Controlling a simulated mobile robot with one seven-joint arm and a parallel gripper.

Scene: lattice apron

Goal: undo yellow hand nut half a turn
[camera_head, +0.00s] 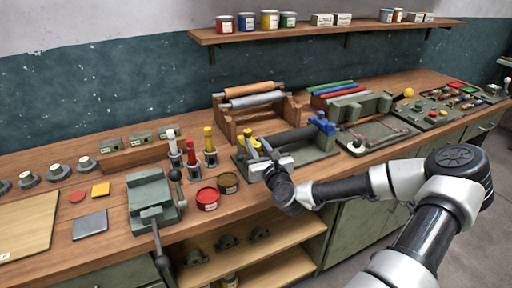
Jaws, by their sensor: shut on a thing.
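A yellow hand nut (251,140) stands at the left end of a dark roller device on a grey-green base plate (240,163) on the workbench. My gripper (264,154) reaches in from the front right and is shut on the yellow hand nut. The gripper's body and fingers hide part of the nut, so its exact angle and the grip's depth cannot be told. Blue hand nuts (322,123) stand at the right end of the same device, apart from my gripper.
Red and brown tins (207,199) stand just left of my gripper. Red, yellow and white-topped upright tools (209,145) and a green vise (152,197) are farther left. A wooden roller rack (226,128) stands behind. An open shelf (285,240) lies below the bench edge.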

